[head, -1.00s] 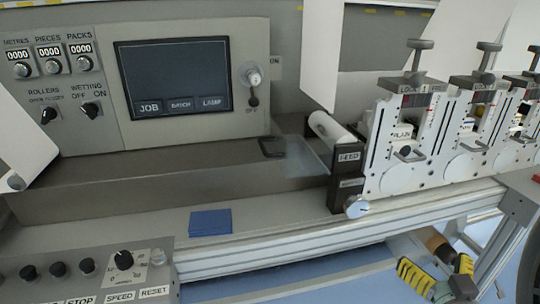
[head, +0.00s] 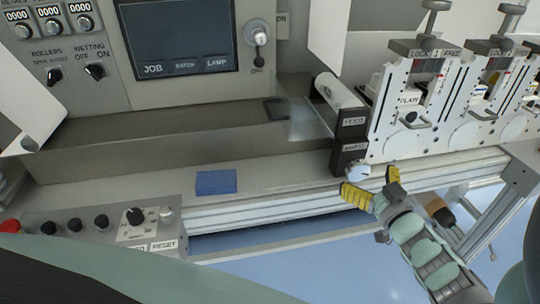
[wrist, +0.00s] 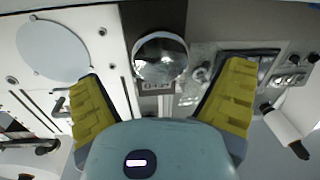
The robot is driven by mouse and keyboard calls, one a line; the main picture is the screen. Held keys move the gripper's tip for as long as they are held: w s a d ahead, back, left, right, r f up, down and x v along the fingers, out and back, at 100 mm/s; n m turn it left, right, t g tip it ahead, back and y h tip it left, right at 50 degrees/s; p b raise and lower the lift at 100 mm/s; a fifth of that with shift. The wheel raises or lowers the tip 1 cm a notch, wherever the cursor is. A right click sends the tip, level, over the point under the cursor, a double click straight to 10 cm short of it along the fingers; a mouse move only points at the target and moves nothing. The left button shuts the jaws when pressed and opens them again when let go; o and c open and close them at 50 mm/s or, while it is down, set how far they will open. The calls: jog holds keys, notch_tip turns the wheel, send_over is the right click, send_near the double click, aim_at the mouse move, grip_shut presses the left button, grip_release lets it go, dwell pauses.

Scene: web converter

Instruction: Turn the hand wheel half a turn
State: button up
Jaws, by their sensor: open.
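A small round silver knob (head: 358,169), which looks like the hand wheel, sticks out below a black labelled block at the front edge of the machine. My gripper (head: 372,184) is at its lower right, with its yellow fingers spread open and empty. In the wrist view the shiny hand wheel (wrist: 160,57) lies between the two open fingers (wrist: 166,75), slightly beyond their tips. No contact with it is visible. Its rim shows no clear turn mark.
The black block (head: 349,140) with the FEED label is just above the wheel. White printing units (head: 430,105) stand to the right. A metal rail (head: 265,212) runs below. A blue pad (head: 216,182) lies on the ledge. An orange-brown cylinder (head: 438,210) shows behind my arm.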

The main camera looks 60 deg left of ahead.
aim_at(360, 172)
jog(key=shift+x, duration=2)
jog(key=shift+s, duration=0.15)
jog(key=c, duration=1.2)
